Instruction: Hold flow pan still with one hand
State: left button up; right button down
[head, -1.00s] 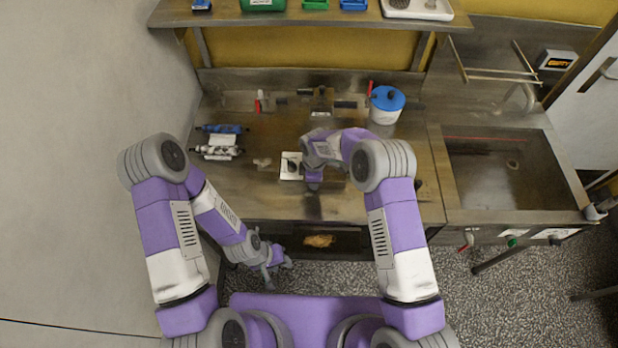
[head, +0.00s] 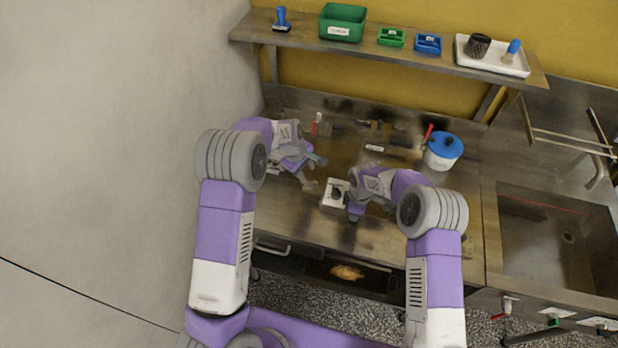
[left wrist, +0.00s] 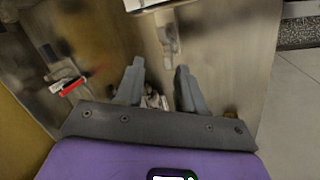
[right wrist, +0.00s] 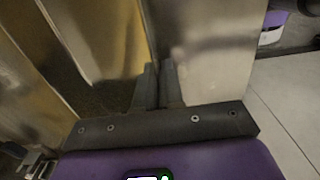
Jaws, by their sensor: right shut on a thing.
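My right gripper (head: 354,213) is low over the metal worktop, just right of a small white tray-like piece (head: 328,200) with a dark oval on it. In the right wrist view its fingers (right wrist: 158,88) are close together on a thin metal edge (right wrist: 152,40). This edge looks like the flow pan's rim, but the pan's full outline cannot be made out. My left gripper (head: 312,168) is over the left of the worktop, fingers apart. In the left wrist view a small pale object (left wrist: 152,99) shows between its fingers (left wrist: 158,85), apparently beyond them.
A white pot with a blue lid (head: 443,150) stands at the back right. A sink (head: 550,245) is further right. A shelf (head: 400,55) with green and blue bins runs above. A dark opening (head: 310,265) lies below the front edge.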

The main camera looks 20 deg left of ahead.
aim_at(309, 180)
pick_arm(q)
notch_tip(309, 180, up, 7)
jog(key=d+n+g+y, duration=0.1)
jog(key=n+g+y, duration=0.15)
jog(key=n, duration=0.25)
jog(key=shift+h, duration=0.35)
jog(key=f, duration=1.2)
jog(key=shift+w+d+f, duration=0.1)
jog(key=shift+w+d, duration=0.1)
jog(key=shift+w, duration=0.15)
grip_shut()
